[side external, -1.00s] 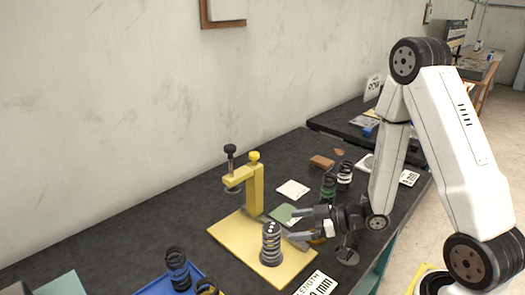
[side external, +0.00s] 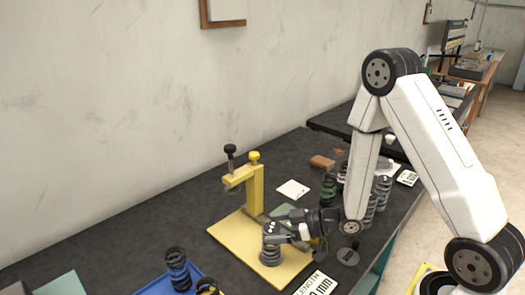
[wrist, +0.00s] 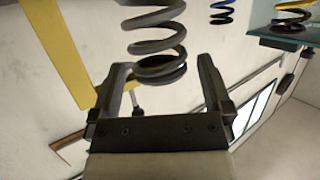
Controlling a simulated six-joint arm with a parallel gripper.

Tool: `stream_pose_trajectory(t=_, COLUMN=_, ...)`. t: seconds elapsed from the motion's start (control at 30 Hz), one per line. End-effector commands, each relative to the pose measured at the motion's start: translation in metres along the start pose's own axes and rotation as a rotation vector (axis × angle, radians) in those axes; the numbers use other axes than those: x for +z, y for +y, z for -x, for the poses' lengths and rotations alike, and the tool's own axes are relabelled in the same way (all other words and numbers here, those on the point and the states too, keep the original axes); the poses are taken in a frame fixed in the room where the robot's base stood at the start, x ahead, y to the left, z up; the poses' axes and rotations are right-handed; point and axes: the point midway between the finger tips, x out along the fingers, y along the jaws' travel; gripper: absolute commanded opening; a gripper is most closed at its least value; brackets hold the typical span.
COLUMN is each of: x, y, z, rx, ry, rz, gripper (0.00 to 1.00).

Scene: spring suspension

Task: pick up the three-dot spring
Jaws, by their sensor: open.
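A dark grey coil spring (side external: 271,257) stands upright on the yellow base plate (side external: 232,240) in the side view. My gripper (side external: 272,236) is open at its upper part and hides its top. In the wrist view the grey spring (wrist: 157,22) hangs down from the top edge, and its end reaches between the two open fingers of my gripper (wrist: 160,85). I cannot see whether the fingers touch it. No dots can be made out on this spring now.
A yellow post with a black-knobbed clamp (side external: 255,190) rises from the plate behind the spring. A green-banded spring (side external: 328,188) and other springs (side external: 383,190) stand behind my arm. A label card (side external: 317,285) lies nearby.

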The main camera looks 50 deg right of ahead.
Motion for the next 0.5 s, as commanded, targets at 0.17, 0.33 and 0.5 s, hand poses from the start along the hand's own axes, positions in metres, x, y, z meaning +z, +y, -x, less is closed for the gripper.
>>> stream_pose_trajectory(t=0.17, x=-0.0002, y=-0.0003, z=-0.0127, rx=-0.001, ry=0.001, rz=-0.001, gripper=1.00)
stream_pose_trajectory(t=0.33, x=-0.0002, y=-0.0002, z=-0.0143, rx=0.000, ry=0.000, rz=-0.001, gripper=1.00)
stream_pose_trajectory(t=0.5, x=-0.0002, y=-0.0002, z=-0.0140, rx=0.000, ry=0.000, rz=-0.001, gripper=1.00)
